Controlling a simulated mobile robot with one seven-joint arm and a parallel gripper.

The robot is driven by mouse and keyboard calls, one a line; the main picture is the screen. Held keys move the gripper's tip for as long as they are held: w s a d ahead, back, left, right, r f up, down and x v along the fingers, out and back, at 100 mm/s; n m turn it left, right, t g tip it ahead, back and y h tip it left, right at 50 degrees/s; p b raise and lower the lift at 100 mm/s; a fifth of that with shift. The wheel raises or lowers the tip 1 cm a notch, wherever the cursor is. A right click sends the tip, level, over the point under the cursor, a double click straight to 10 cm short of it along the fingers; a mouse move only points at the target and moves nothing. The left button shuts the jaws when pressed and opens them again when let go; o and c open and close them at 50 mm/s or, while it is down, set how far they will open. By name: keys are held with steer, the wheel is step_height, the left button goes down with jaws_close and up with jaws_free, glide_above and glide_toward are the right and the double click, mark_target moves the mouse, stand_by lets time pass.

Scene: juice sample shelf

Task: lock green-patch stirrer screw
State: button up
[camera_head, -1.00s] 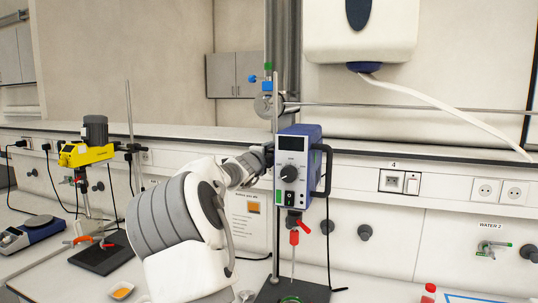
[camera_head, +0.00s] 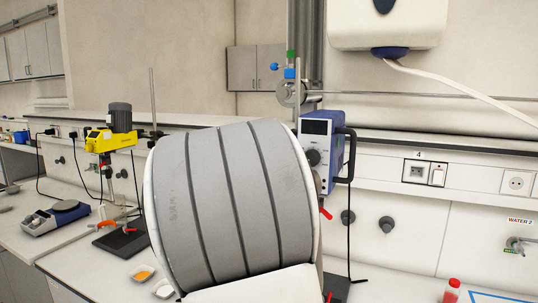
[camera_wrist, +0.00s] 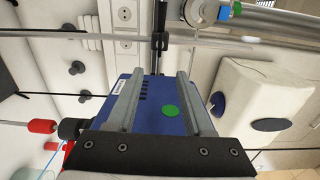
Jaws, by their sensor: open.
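The blue stirrer (camera_head: 325,150) with a black handle stands right of the middle in the head view, its left and lower parts hidden by my arm. In the wrist view the stirrer (camera_wrist: 150,112) appears turned sideways, with a round green patch (camera_wrist: 171,110) on its blue housing. My gripper (camera_wrist: 167,74) is open, its two grey fingers on either side of the patch in the picture. Nothing shows held between them. A dark clamp piece (camera_wrist: 159,41) shows beyond the fingertips; I cannot tell whether it carries the screw. My gripper is hidden in the head view.
A yellow stirrer (camera_head: 108,140) stands at the left, with a blue-grey bench device (camera_head: 55,217) near it. A metal stand and horizontal rod are behind the blue stirrer. A red-capped bottle (camera_head: 452,291) is at lower right. A white dispenser (camera_head: 388,25) hangs above.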

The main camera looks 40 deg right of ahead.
steer(key=shift+v, duration=1.5)
steer(key=s+a+f+n+t+y, duration=0.2)
steer(key=a+f+n+t+y, duration=0.1)
steer(key=a+n+y, duration=0.75)
steer(key=s+a+f+n+t+y, duration=0.1)
steer(key=a+f+n+t+y, duration=0.15)
steer(key=a+n+y, duration=0.8)
steer(key=s+a+f+n+g+h, duration=0.1)
steer(key=s+a+f+n+g, duration=0.1)
steer(key=s, duration=0.5)
steer(key=s+a+f+n+g+h, duration=0.2)
steer(key=s+a+f+n+g, duration=0.1)
steer(key=s+f, duration=0.4)
steer(key=s+a+f+n+g+h, duration=0.2)
steer(key=s+a+f+n+g, duration=0.1)
steer(key=s, duration=0.5)
steer(key=a+f+n, duration=0.1)
steer(key=a+f, duration=0.1)
steer(key=a, duration=0.1)
steer(key=shift+s+f+n, duration=0.15)
steer(key=shift+n, duration=0.15)
steer(key=shift+d, duration=0.1)
